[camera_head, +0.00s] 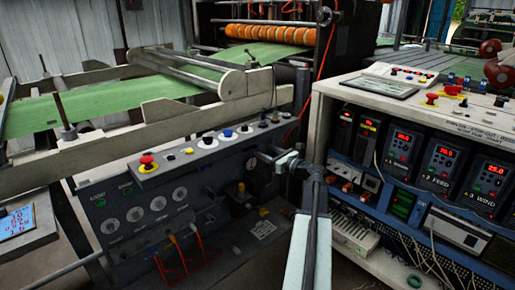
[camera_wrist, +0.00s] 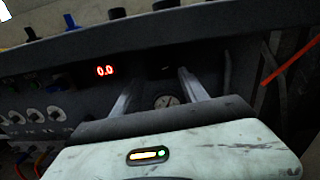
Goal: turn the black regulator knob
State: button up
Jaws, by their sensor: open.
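The grey control cabinet (camera_head: 150,200) stands left of centre in the head view. A small dark knob (camera_head: 241,187), which looks like the regulator knob, sits on its right front panel below a round pressure gauge (camera_head: 250,164). My gripper (camera_head: 262,156) is in front of this panel, close to the gauge, and holds nothing that I can see. In the wrist view my gripper (camera_wrist: 157,76) has its two fingers spread apart, with the gauge (camera_wrist: 166,101) showing between them. The knob is not visible in the wrist view; my gripper body may hide it.
A red emergency button (camera_head: 147,161) and several small knobs line the cabinet's sloped top. Red cables (camera_head: 182,250) hang at its front. A white rack (camera_head: 375,95) with red-lit displays stands close on the right. Green web (camera_head: 100,105) runs above the cabinet.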

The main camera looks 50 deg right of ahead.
aim_at(256, 146)
jog(key=w, duration=0.5)
jog(key=shift+d, duration=0.15)
grip_shut()
jog(key=shift+n, duration=0.4)
jog(key=n, duration=0.2)
jog(key=shift+n, duration=0.3)
jog(key=shift+n+p, duration=0.35)
jog(key=shift+n, duration=1.45)
